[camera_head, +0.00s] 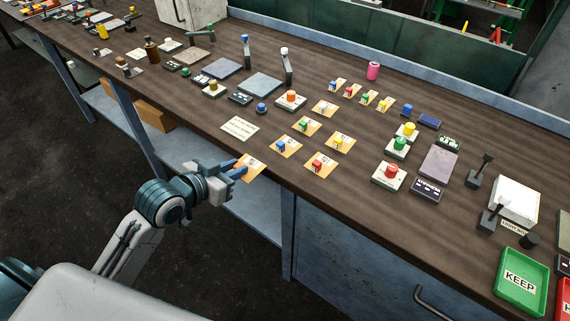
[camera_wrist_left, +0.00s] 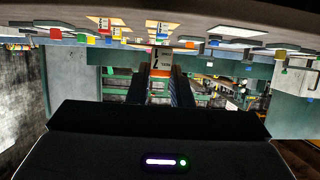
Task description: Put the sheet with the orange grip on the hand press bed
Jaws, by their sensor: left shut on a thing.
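My left gripper (camera_head: 238,172) is shut on a sheet (camera_head: 251,167) and holds it just off the table's front edge. In the left wrist view the held sheet (camera_wrist_left: 161,63) stands between the fingers, with an orange band at its near end. In the head view the fingers hide its grip. Two grey flat plates, the nearer plate (camera_head: 260,83) and the farther plate (camera_head: 221,68), lie at the middle back with upright levers beside them. I cannot tell for sure which plate is the hand press bed. My right gripper is not in view.
Several sheets with coloured grips, such as a blue-grip sheet (camera_head: 287,150) and a red-grip sheet (camera_head: 319,169), lie right of the gripper. A note card (camera_head: 240,127) lies ahead of it. Button boxes and a green KEEP tray (camera_head: 522,283) are farther right.

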